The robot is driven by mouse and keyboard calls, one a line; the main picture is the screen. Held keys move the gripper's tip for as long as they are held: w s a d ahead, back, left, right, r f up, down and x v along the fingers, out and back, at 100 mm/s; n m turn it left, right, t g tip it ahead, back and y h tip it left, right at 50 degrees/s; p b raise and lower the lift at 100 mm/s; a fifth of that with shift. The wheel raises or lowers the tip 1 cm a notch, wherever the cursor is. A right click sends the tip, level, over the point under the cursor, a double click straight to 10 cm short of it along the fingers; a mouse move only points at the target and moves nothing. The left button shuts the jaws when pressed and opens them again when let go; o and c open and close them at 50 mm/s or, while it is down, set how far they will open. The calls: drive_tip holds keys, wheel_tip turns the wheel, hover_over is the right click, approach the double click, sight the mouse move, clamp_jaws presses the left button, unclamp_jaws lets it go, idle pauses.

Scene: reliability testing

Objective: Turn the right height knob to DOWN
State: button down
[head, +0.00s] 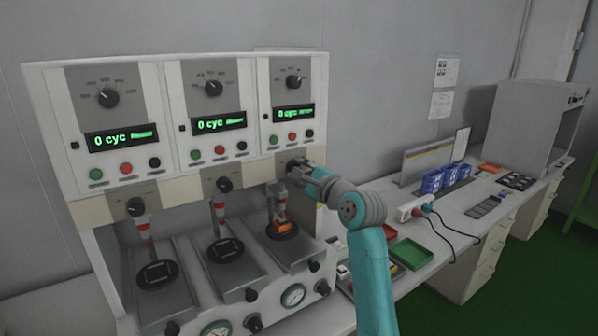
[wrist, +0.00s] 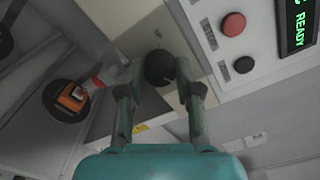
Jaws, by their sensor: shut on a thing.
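The right height knob (wrist: 159,67) is a round black knob on the beige strip below the right station's panel. In the wrist view it sits between the two fingertips of my gripper (wrist: 158,78), which is shut on it from both sides. In the head view my gripper (head: 303,171) reaches the knob from the right and hides most of it. The knob's labels are covered or too small to read, so I cannot tell which setting it points to.
The left height knob (head: 136,206) and middle height knob (head: 224,184) are on the same strip. An orange block (head: 286,228) sits under the right station's plunger. The right display (wrist: 299,22) reads READY. A green tray (head: 411,252) lies on the bench to the right.

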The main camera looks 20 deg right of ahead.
drive_tip(key=shift+f, duration=0.1)
drive_tip(key=c, duration=0.8)
unclamp_jaws()
drive_tip(key=shift+s+d, duration=0.1)
drive_tip(key=v, duration=1.2)
